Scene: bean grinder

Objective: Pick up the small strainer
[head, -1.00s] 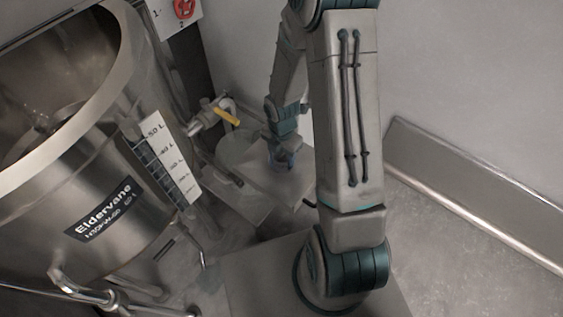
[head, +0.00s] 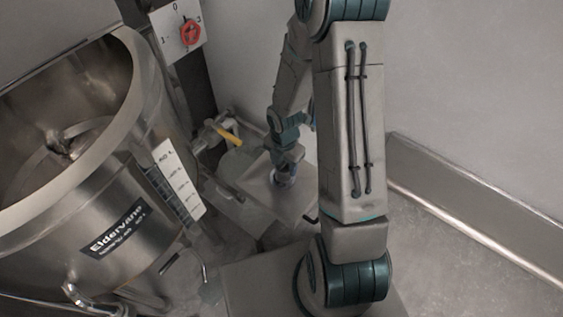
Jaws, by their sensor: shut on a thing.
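My gripper (head: 285,178) is at the far end of my arm, small in the head view, pointing down just above a grey metal surface (head: 262,196) behind the big kettle. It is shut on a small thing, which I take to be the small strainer. The arm's end and the small size hide its shape, so I cannot make out its bowl or handle. I cannot tell whether it is touching the surface or held just above it.
A large steel kettle (head: 120,190) with a scale strip and pipes fills the left. A yellow-handled valve (head: 228,134) is close left of my gripper. A red switch (head: 190,33) is on a post. A wall with a metal skirting (head: 470,195) bounds the right.

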